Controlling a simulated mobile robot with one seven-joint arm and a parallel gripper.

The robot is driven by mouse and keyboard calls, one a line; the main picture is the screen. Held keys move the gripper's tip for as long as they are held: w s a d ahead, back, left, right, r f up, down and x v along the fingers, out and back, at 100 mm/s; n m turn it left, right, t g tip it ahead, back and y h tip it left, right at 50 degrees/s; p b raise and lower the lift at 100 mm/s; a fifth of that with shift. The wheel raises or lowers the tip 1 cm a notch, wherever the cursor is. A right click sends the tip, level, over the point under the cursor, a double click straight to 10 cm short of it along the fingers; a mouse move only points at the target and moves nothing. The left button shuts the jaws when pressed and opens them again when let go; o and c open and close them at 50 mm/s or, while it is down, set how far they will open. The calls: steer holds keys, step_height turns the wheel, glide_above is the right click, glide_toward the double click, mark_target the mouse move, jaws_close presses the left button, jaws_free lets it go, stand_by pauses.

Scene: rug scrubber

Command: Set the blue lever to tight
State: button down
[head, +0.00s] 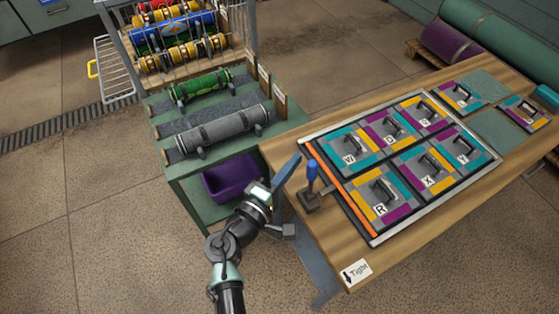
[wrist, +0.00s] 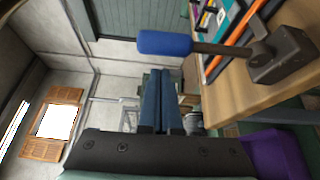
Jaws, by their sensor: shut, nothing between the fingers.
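The blue lever (head: 312,175) stands roughly upright on a dark bracket at the left edge of the wooden bench, beside the framed tile panel. In the wrist view its blue grip (wrist: 165,43) and grey shaft reach left from the dark bracket (wrist: 280,55). A white "Tight" label (head: 356,272) with a black arrow is on the bench's near corner. My gripper (head: 296,160) is shut and empty, just left of the lever in the head view. In the wrist view its fingers (wrist: 160,75) are together below the blue grip, with a visible gap.
The framed panel (head: 375,242) with lettered tiles covers much of the bench (head: 310,245). An orange strip (head: 342,188) runs along its left edge. A green stand with rolled rugs (head: 222,125) and a purple bin (head: 232,178) is left of the bench. Open floor lies at the lower left.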

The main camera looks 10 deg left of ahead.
mark_target(312, 177)
steer(key=shift+s+d+r, duration=0.15)
steer(key=shift+s+d, duration=0.5)
steer(key=shift+s+f+b, duration=0.1)
steer(key=shift+f+b, duration=0.1)
steer(key=shift+b, duration=0.4)
steer(key=shift+s+d+r+m+b, duration=0.2)
steer(key=shift+m+b, duration=0.1)
steer(key=shift+b, duration=0.1)
steer(key=shift+s+d+f+t+b, duration=0.15)
steer(key=shift+t+b, duration=0.15)
steer(key=shift+b, duration=0.35)
steer(key=s+m+b, duration=0.1)
steer(key=b, duration=0.3)
steer(key=s+d+m+t+h+b, duration=0.1)
steer(key=m+b, duration=0.1)
steer(key=b, duration=0.2)
steer(key=shift+d+f+b, duration=0.2)
steer(key=shift+f+b, duration=0.1)
steer(key=shift+f, duration=0.1)
steer(key=s+m+b, duration=0.1)
steer(key=b, duration=0.2)
steer(key=s+d+m+h+b, duration=0.1)
steer(key=m+b, duration=0.1)
steer(key=b, duration=0.2)
steer(key=s+d+m+h+b, duration=0.1)
steer(key=b, duration=0.3)
steer(key=shift+f+m+t, duration=0.1)
steer(key=shift+m+t, duration=0.2)
steer(key=shift+t, duration=0.1)
steer(key=shift+b, duration=0.35)
